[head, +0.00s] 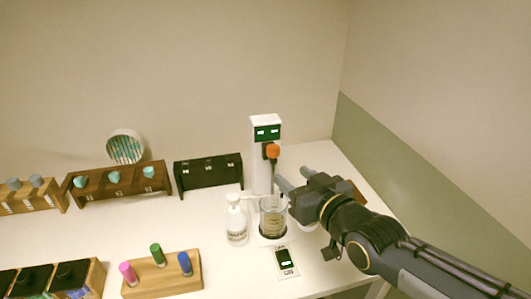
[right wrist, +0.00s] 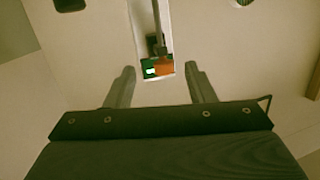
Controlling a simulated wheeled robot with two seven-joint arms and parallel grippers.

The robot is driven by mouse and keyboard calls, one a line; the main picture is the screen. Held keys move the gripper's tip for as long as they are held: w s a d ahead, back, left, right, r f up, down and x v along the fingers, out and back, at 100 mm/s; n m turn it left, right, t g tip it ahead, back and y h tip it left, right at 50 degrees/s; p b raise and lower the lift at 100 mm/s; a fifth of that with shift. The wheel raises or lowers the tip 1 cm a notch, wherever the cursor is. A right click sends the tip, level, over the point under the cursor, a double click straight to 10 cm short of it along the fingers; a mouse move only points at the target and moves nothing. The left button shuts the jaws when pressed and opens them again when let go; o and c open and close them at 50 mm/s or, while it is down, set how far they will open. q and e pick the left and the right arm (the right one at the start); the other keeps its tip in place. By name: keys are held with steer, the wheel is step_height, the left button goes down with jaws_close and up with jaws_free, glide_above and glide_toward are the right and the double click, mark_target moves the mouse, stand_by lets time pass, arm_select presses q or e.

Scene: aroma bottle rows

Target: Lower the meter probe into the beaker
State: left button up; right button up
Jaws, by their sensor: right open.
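The white meter (head: 259,160) stands upright at the back of the table, with a green display and an orange knob (head: 273,151). Its thin dark probe (head: 275,178) hangs below the knob, above the glass beaker (head: 273,217). The beaker holds some yellowish liquid. My right gripper (head: 282,178) is open, with its fingertips close to the probe's right side in the head view. In the right wrist view, the orange knob (right wrist: 165,67) shows between the two spread fingers, with nothing held. Whether a finger touches the probe cannot be told. My left gripper is out of view.
A white pump bottle (head: 236,222) stands close left of the beaker. A scale display (head: 287,263) lies in front. A wooden block (head: 162,274) with coloured vials, a black rack (head: 208,173) and brown racks (head: 117,180) fill the left. The table's front middle is clear.

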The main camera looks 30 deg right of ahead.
mark_target(277, 152)
steer(key=shift+w+r+n+t, duration=0.4)
steer(key=shift+w+r+t, duration=0.4)
steer(key=shift+w+r, duration=0.25)
steer(key=shift+w+a+p, duration=0.15)
steer(key=shift+w+p, duration=0.3)
steer(key=shift+w, duration=3.15)
jaws_close()
